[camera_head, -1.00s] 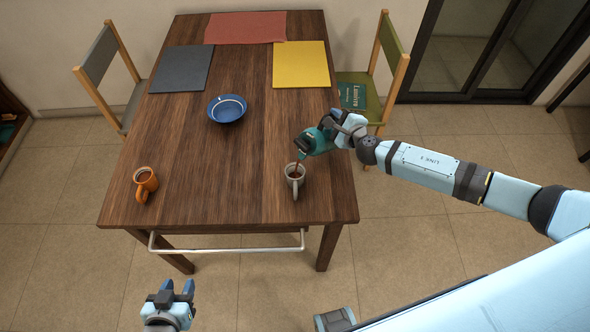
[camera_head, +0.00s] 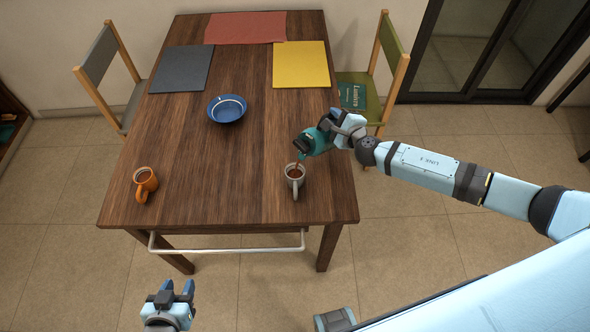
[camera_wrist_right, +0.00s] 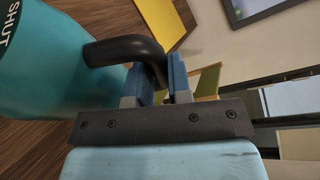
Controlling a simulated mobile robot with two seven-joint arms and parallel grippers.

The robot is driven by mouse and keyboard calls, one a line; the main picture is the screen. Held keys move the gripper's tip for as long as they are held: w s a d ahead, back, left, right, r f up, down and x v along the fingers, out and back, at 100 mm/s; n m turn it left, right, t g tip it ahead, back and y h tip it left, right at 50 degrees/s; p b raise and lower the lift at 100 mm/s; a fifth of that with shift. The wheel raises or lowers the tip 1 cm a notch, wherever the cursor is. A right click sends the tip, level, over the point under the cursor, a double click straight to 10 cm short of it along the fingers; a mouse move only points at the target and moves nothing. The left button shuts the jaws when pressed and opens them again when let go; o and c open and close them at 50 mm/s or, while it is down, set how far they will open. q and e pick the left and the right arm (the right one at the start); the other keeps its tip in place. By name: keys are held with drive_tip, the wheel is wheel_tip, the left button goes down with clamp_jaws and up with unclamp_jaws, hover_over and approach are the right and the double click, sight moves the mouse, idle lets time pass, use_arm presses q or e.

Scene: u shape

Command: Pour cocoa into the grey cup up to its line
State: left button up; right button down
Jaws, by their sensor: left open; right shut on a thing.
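The grey cup (camera_head: 295,181) stands upright near the table's front right part. Brown cocoa shows inside it; its line cannot be made out. A teal jug (camera_head: 313,143) is tilted above the cup, with a thin brown stream running from its spout into the cup. My right gripper (camera_head: 345,129) is shut on the jug's black handle. In the right wrist view the gripper (camera_wrist_right: 160,82) has the black handle between its blue fingers, beside the teal body (camera_wrist_right: 45,60). My left gripper (camera_head: 176,287) is open and empty, in front of the table and below its edge.
A blue bowl (camera_head: 227,108) sits farther back. Grey (camera_head: 182,69), red (camera_head: 246,28) and yellow (camera_head: 301,65) mats lie at the back. The table's front middle is clear.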

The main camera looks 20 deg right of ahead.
drive_tip(key=shift+a+r, duration=0.1)
drive_tip(key=shift+r, duration=0.1)
idle(0.3)
drive_tip(key=d+m, duration=0.1)
drive_tip(key=w+f+m+g+y+p, duration=0.1)
drive_tip(key=d+m+p, duration=0.1)
drive_tip(key=shift+w+d+f+m+g, duration=0.25)
drive_tip(key=shift+d+f+m+g, duration=0.05)
drive_tip(key=shift+w+d+f+m+y, duration=0.25)
drive_tip(key=shift+d+m+y, duration=0.05)
drive_tip(key=shift+d, duration=0.1)
drive_tip(key=w+d+f+m+g+y+b, duration=0.2)
drive_tip(key=d+f+m+b, duration=0.1)
drive_tip(key=f+m, duration=0.15)
wheel_tip(320, 180, up, 4)
drive_tip(key=p, duration=0.4)
drive_tip(key=shift+d+r, duration=0.1)
drive_tip(key=shift+r, duration=0.05)
